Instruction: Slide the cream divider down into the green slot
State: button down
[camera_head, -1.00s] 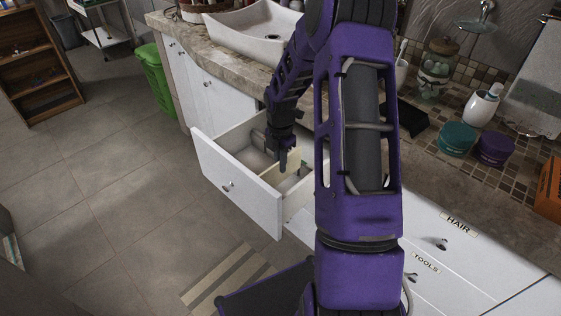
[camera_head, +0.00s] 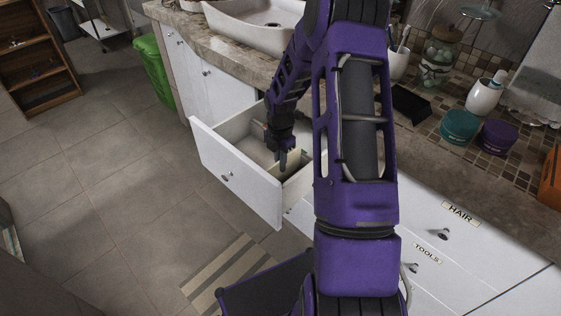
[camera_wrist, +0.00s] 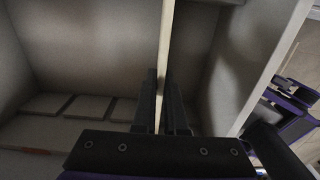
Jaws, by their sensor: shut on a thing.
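My gripper (camera_head: 283,164) reaches down into the open white drawer (camera_head: 236,177). In the wrist view its two dark fingers (camera_wrist: 162,90) are shut on the cream divider (camera_wrist: 166,40), one on each side. The divider shows there edge-on as a thin pale strip running away between the drawer's compartments. In the head view my arm and gripper hide much of it. A small green patch (camera_head: 305,155) shows beside the gripper inside the drawer, probably part of the green slot. I cannot tell how far the divider sits in the slot.
The drawer walls stand close around my gripper. The stone counter (camera_head: 225,48) with a white basin (camera_head: 262,27) overhangs behind. A teal tub (camera_head: 459,127) and a purple tub (camera_head: 497,137) stand on the counter at right. Drawers labelled HAIR and TOOLS are closed.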

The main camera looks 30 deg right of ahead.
jog(key=c, duration=0.9)
grip_release()
notch_tip(320, 180, up, 18)
jog(key=p, duration=0.3)
jog(key=shift+f, duration=0.25)
